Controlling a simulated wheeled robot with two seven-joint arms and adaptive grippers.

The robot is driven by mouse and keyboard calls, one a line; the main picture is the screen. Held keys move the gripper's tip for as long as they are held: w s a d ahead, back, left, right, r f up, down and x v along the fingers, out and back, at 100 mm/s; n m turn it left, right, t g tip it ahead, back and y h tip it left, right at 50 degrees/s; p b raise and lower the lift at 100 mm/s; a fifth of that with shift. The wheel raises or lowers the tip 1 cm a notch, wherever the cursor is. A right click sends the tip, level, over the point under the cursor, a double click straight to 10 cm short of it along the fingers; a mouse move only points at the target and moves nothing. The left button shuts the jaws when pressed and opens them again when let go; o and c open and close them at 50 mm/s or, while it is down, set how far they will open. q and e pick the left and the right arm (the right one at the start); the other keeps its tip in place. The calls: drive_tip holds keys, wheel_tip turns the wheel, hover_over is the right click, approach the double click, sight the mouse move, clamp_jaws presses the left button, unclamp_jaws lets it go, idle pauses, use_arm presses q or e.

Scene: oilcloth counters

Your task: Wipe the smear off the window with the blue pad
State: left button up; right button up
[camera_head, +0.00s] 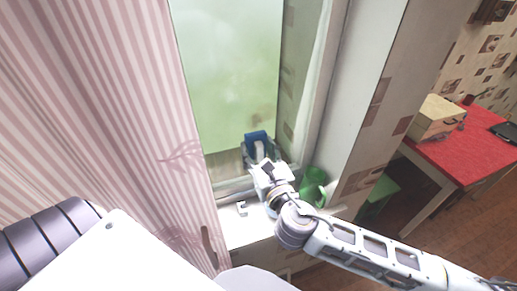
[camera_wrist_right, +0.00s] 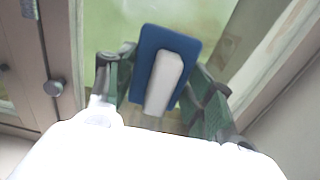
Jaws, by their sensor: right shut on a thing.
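The blue pad (camera_wrist_right: 150,62) has a pale grip block (camera_wrist_right: 166,82) on its back. My right gripper (camera_wrist_right: 160,90) is shut on this block, with a finger on either side. In the head view the blue pad (camera_head: 256,136) is at the lower part of the window (camera_head: 225,60), in front of the glass. I cannot tell whether the pad touches the glass. The glass looks hazy green, and a faint paler patch in its lower part may be the smear; its edges are unclear. My left gripper is not in view.
A green mug (camera_head: 313,187) stands on the sill (camera_head: 238,228), close to the right of my right wrist. A pink striped curtain (camera_head: 110,90) hangs left of the window. A red table (camera_head: 470,155) with a pale box (camera_head: 437,118) is at the right.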

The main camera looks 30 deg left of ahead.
sight(269, 123)
drive_tip(key=shift+a, duration=0.15)
idle(0.3)
drive_tip(key=b+x, duration=0.1)
drive_tip(key=x, duration=0.4)
drive_tip(key=shift+w+a, duration=0.25)
drive_tip(key=shift+w, duration=0.05)
drive_tip(key=shift+x, duration=1)
idle(1.5)
drive_tip(key=shift+d, duration=0.1)
drive_tip(key=shift+w+d, duration=1.15)
drive_tip(key=shift+w, duration=0.05)
drive_tip(key=shift+w+d, duration=0.1)
drive_tip(key=shift+w, duration=0.05)
drive_tip(key=shift+w+d+p, duration=0.2)
drive_tip(key=shift+w+d, duration=0.35)
drive_tip(key=shift+w, duration=0.15)
drive_tip(key=shift+w+d+p, duration=0.2)
drive_tip(key=shift+w+d, duration=0.35)
drive_tip(key=shift+w, duration=0.2)
